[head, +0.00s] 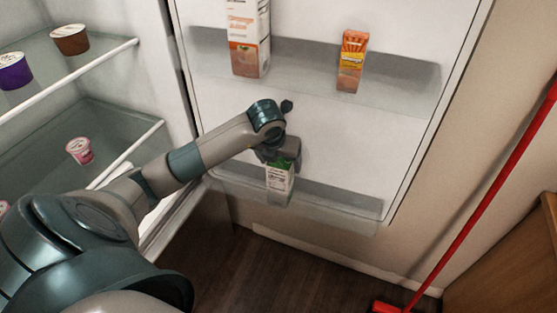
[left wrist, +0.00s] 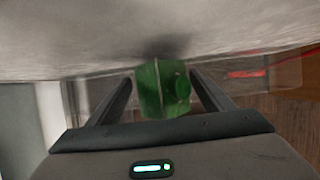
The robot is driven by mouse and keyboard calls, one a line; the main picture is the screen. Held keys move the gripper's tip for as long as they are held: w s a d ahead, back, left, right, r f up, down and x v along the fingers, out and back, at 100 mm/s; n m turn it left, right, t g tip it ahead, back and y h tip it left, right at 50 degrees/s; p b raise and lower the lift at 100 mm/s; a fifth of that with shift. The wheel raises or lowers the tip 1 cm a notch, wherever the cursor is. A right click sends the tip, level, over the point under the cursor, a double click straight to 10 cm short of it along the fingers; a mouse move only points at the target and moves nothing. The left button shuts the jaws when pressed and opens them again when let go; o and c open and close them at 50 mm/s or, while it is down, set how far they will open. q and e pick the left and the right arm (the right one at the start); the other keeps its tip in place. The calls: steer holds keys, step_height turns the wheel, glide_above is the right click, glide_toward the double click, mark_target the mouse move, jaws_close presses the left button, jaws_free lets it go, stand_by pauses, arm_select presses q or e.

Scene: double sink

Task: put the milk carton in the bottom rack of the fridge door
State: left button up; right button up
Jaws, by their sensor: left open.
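The milk carton (head: 279,184), white with a green top, stands roughly upright at the bottom rack (head: 340,203) of the open fridge door, near the rack's left part. My left gripper (head: 281,160) is at the carton's top, and the arm hides part of it. In the left wrist view the carton's green top with its round cap (left wrist: 165,90) sits between the two spread fingers, with a visible gap on the cap side. The gripper is open. The carton's base is partly behind the clear rack front. My right gripper is not in view.
An orange juice carton (head: 248,40) and a small orange juice box (head: 351,62) stand in the door rack above. Fridge shelves with several cups (head: 79,150) are at the left. A red pole (head: 480,200) leans at the right.

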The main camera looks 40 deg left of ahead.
mark_target(276, 166)
arm_select(q)
steer(key=shift+s+r, duration=0.15)
steer(key=shift+r, duration=0.35)
steer(key=b+v, duration=0.1)
steer(key=v, duration=0.2)
steer(key=shift+s+r, duration=0.1)
steer(key=shift+r, duration=0.1)
steer(key=s, duration=0.1)
steer(key=s+d+b, duration=0.1)
steer(key=shift+s, duration=0.4)
steer(key=s+d+b, duration=0.1)
steer(key=s+d, duration=0.1)
steer(key=s, duration=0.7)
steer(key=shift+d+r, duration=0.2)
steer(key=shift+d, duration=0.15)
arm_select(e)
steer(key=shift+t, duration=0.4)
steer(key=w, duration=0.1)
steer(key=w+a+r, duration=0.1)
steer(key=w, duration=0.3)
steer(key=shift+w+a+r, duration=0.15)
arm_select(q)
steer(key=shift+d, duration=0.1)
